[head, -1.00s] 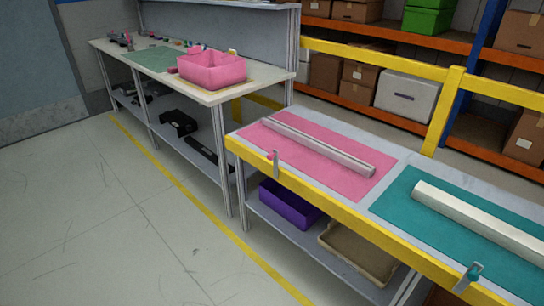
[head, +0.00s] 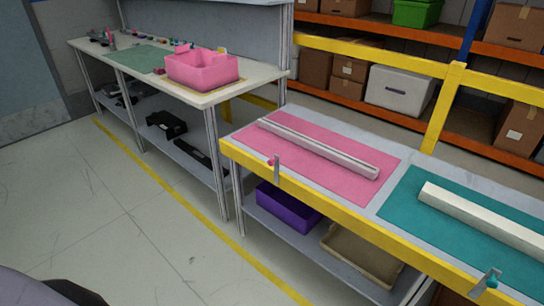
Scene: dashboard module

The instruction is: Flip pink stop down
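The pink stop (head: 277,167) is a small upright metal plate with a pink knob at its left side. It stands at the front yellow rail beside the pink mat (head: 340,184) in the head view. A long pale bar (head: 318,149) lies on the pink mat. A similar stop with a teal knob (head: 487,282) is at the rail by the teal mat (head: 424,232) and looks tilted. Neither gripper shows. A dark rounded shape at the bottom left corner seems to be part of my own body.
A yellow rail (head: 330,218) edges the bench front. A purple bin (head: 287,207) and a tan tray (head: 361,254) sit on the shelf below. A white table with a pink bin (head: 202,72) stands at left. The floor in front is clear.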

